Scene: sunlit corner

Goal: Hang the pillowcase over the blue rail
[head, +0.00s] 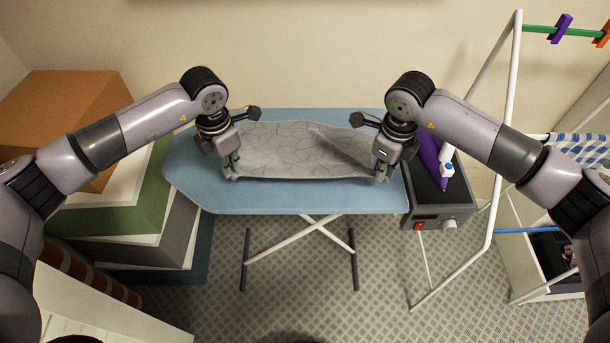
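The pillowcase (300,152) is grey with a dark vein pattern. It lies spread and slightly wrinkled along the light blue ironing board (290,205). My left gripper (233,172) points down at its near left corner. My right gripper (382,175) points down at its near right corner. Both sets of fingertips are at the cloth, but whether they are shut on it is too small to tell. The blue rail (526,230) is a low bar of the white drying rack (497,170) at the right, apart from both grippers; no cloth shows on its visible part.
A purple iron (430,155) stands on a dark grey station (440,200) at the board's right end. The rack's green rail (545,32) carries clips, and a blue checked cloth (580,148) hangs lower. Stacked boxes (75,105) crowd the left. Patterned floor (300,290) is open in front.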

